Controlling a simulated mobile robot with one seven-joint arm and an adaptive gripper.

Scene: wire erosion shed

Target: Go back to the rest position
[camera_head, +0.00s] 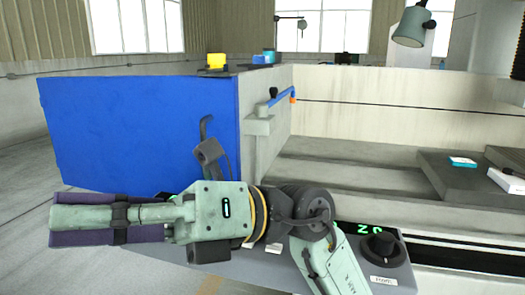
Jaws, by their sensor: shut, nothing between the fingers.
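My arm rises from the lower middle of the head view and bends to the left. My gripper (62,218) is its far left end, with pale green and dark purple parts and a black band around them. It is shut, and I see nothing held in it. It points left, in front of the lower part of a blue panel (130,125), which looks apart from it. The tips are seen from one side only.
A grey control panel (388,272) with a black knob and green display lies below my arm. A long pale machine tank spreads to the right, with a dark block (455,180) inside. A yellow object (216,61) stands on the tank's rim. The floor at the left is clear.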

